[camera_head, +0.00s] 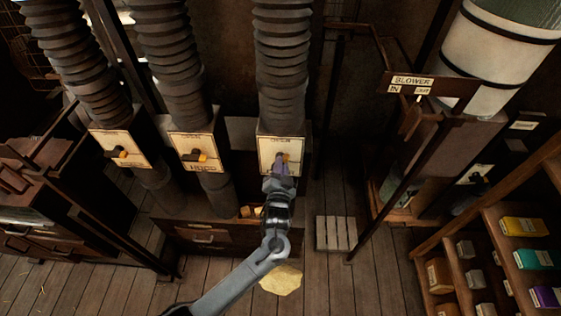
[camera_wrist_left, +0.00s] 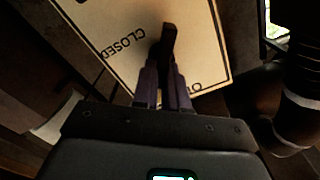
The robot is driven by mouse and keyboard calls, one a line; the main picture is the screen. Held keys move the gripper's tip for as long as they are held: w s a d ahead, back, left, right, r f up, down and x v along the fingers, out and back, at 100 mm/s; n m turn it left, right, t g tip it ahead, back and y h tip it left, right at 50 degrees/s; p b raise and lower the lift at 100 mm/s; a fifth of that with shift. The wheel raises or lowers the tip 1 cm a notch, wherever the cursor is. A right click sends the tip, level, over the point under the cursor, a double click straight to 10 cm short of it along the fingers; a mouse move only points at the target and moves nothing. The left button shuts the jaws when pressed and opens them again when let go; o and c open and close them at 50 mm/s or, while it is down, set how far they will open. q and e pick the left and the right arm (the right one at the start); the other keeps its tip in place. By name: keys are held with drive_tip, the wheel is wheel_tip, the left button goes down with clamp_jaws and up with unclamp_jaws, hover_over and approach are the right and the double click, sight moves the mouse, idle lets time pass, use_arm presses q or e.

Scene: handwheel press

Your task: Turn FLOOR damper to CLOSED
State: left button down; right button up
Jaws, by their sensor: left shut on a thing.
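Three damper plates with levers sit on ducts at the back: a left plate (camera_head: 140,159), a middle plate (camera_head: 182,141) and a right plate (camera_head: 266,144). I cannot read the plate names clearly, so I cannot tell which is FLOOR. My left gripper (camera_head: 282,164) is at the right plate, shut on its lever; the lever is mostly hidden there. In the left wrist view the dark lever (camera_wrist_left: 168,38) stands between the fingers (camera_wrist_left: 164,80). The plate (camera_wrist_left: 110,22) reads CLOSED at left; a word starting with O at lower right is partly covered. My right gripper is not in view.
A blower unit with a sign (camera_head: 411,83) stands at the right. A shelf (camera_head: 485,235) with small boxes is at lower right. A pale slatted piece (camera_head: 336,234) and a yellowish patch (camera_head: 281,280) are on the plank floor. A drawer bench (camera_head: 215,236) stands below the ducts.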

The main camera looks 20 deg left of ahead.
use_arm(q)
drive_tip(key=m+p, duration=0.1)
drive_tip(key=m, duration=0.2)
drive_tip(key=m+p, duration=0.2)
drive_tip(key=m, duration=0.1)
drive_tip(key=m+p, duration=0.1)
drive_tip(key=m, duration=0.3)
drive_tip(key=shift+d+f, duration=0.15)
drive_tip(key=shift+f, duration=0.2)
drive_tip(key=shift+m+p, duration=0.3)
drive_tip(key=c, duration=1.2)
unclamp_jaws()
drive_tip(key=shift+o, duration=0.2)
